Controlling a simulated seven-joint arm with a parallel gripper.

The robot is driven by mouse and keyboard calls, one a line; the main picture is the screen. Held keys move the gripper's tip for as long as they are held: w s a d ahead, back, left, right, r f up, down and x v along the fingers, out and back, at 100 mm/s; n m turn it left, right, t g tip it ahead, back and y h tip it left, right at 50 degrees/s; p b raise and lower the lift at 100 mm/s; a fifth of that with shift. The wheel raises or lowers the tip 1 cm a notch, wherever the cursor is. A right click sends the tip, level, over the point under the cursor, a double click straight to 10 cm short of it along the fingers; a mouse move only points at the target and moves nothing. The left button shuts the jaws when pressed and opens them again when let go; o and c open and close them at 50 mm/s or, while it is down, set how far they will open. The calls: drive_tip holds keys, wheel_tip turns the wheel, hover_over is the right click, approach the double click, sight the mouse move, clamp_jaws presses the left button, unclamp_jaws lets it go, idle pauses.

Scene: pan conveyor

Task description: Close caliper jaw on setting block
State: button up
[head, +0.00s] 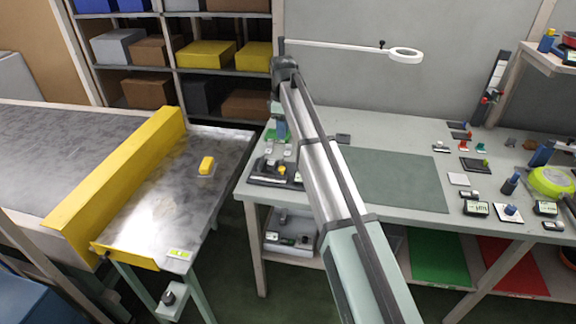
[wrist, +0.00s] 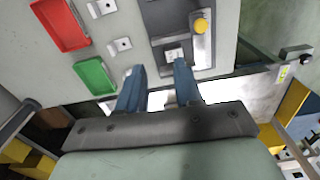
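In the wrist view my gripper (wrist: 159,70) shows two blue fingers standing apart, with nothing visibly held between them. A dark fixture (wrist: 181,32), apparently the caliper, lies just beyond the fingertips. It carries a small pale block (wrist: 173,53) near the right fingertip and a round yellow knob (wrist: 201,26) farther right. I cannot tell which part is the jaw or the setting block, or whether a fingertip touches the fixture. In the head view a dark fixture (head: 268,180) with a yellow part sits at the bench's left end; my gripper cannot be made out clearly there.
A red tray (wrist: 61,24) and a green tray (wrist: 94,76) lie left of the fixture in the wrist view. The head view shows a green mat (head: 395,180) on the bench, several gauges at right, and a conveyor with a yellow rail (head: 115,185) at left.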

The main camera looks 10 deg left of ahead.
drive_tip(key=shift+m, duration=0.8)
drive_tip(key=d, duration=0.4)
drive_tip(key=w+d, duration=0.1)
drive_tip(key=d, duration=0.6)
drive_tip(key=shift+w+d+f, duration=0.3)
drive_tip(key=shift+f, duration=0.1)
drive_tip(key=c, duration=0.4)
drive_tip(key=shift+m+y, duration=0.4)
drive_tip(key=shift+y, duration=0.2)
drive_tip(key=d, duration=0.2)
drive_tip(key=s+d, duration=0.1)
drive_tip(key=d, duration=0.1)
drive_tip(key=s+d+f, duration=0.1)
drive_tip(key=d, duration=0.1)
drive_tip(key=shift+s, duration=0.2)
clamp_jaws()
drive_tip(key=s+a+r+m+t+y, duration=0.1)
drive_tip(key=s+a+m+y, duration=0.35)
drive_tip(key=m, duration=0.45)
drive_tip(key=shift+y, duration=0.45)
drive_tip(key=x, duration=0.8)
drive_tip(key=shift+a+f, duration=0.2)
drive_tip(key=shift+f, duration=0.05)
drive_tip(key=a, duration=0.1)
drive_tip(key=s+a+f, duration=0.1)
drive_tip(key=shift+a+n, duration=0.3)
drive_tip(key=shift+s+a+f, duration=0.1)
drive_tip(key=shift+s+a, duration=0.25)
drive_tip(key=shift+a, duration=0.25)
